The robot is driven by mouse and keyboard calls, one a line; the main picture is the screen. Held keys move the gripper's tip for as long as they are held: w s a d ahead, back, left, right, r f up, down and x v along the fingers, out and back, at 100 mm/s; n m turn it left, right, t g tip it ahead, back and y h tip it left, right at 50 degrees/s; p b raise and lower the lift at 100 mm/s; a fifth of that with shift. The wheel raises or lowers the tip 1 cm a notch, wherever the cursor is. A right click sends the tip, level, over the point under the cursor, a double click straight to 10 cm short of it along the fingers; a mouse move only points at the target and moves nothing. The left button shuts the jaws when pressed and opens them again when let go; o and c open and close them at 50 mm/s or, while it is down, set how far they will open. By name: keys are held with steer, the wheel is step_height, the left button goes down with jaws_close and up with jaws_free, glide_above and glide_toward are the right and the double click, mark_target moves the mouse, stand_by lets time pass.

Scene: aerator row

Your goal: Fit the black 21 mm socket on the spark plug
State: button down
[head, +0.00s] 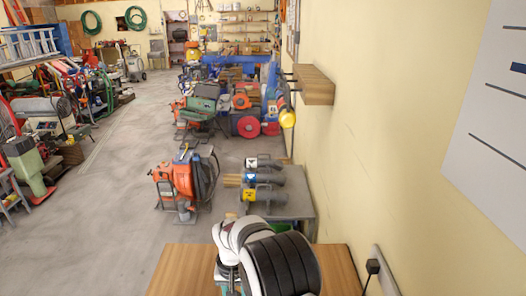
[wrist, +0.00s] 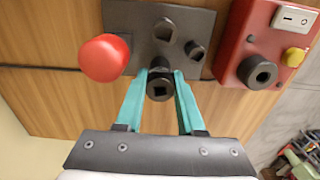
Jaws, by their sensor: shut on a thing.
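In the wrist view, my gripper (wrist: 160,76) has its two teal fingers shut on a black socket (wrist: 160,91). The socket has a square hole facing the camera. It sits at the near edge of a dark plate, and I cannot tell whether it touches it. No size mark is readable. A red housing (wrist: 232,45) stands to the right, with a thick black round collar (wrist: 257,73) with a dark hole. I cannot make out a spark plug in it.
The dark plate (wrist: 142,50) bears a larger black socket (wrist: 164,29) and a smaller one (wrist: 194,50). The housing has a white switch (wrist: 293,17) and a yellow knob (wrist: 294,56). The wooden bench (wrist: 45,95) is bare at left.

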stand_by(0.3)
steer(key=s+a+r+n, duration=0.2)
steer(key=s+a+r, duration=0.6)
steer(key=s, duration=0.4)
steer(key=s+a+r+n, duration=0.1)
steer(key=s+a+r, duration=0.7)
steer(key=s, duration=0.3)
steer(key=shift+a+f, duration=0.15)
steer(key=shift+f, duration=2.35)
steer(key=shift+f, duration=0.3)
steer(key=shift+f, duration=2.9)
steer(key=shift+c, duration=2.2)
jaws_free()
